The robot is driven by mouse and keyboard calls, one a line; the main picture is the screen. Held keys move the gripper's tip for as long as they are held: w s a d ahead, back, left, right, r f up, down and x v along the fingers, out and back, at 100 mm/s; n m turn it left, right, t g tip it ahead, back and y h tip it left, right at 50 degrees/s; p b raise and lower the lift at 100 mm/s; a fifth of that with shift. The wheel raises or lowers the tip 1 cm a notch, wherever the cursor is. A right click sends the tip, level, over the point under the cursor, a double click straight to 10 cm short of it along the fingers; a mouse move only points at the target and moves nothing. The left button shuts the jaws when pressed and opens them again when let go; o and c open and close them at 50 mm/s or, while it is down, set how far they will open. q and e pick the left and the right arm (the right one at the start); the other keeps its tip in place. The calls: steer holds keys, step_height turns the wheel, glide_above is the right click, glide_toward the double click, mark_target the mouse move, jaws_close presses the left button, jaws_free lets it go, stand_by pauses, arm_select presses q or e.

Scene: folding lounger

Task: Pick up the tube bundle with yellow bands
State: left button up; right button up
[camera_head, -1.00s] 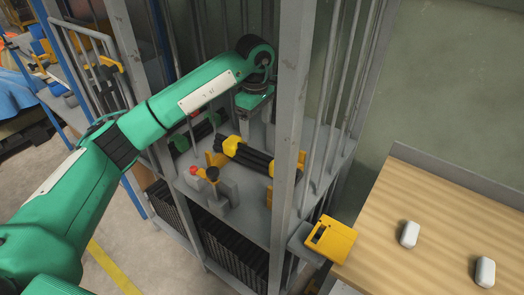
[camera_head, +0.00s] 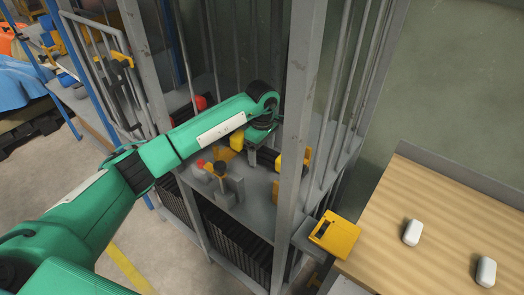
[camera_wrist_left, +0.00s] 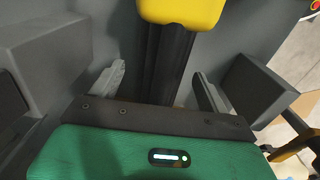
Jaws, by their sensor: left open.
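The tube bundle is dark tubes with yellow bands. In the head view one yellow band (camera_head: 237,141) shows left of my wrist, and my arm hides most of the tubes. In the left wrist view the dark tubes (camera_wrist_left: 167,62) run up to a wide yellow band (camera_wrist_left: 180,10). My left gripper (camera_head: 252,160) is open, low over the bundle on the cage shelf. In the left wrist view its two fingers (camera_wrist_left: 159,82) stand on either side of the tubes, with gaps showing. My right gripper is not in view.
A grey cage post (camera_head: 295,130) stands close to the right of my left wrist. A grey fixture with a red knob (camera_head: 201,164) is on the shelf (camera_head: 258,190) in front. A yellow box (camera_head: 334,235) and a wooden table (camera_head: 440,215) are to the right.

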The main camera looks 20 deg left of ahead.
arm_select(q)
steer(key=c, duration=1.4)
steer(key=shift+c, duration=0.4)
steer(key=shift+w+r, duration=0.1)
steer(key=shift+r, duration=0.05)
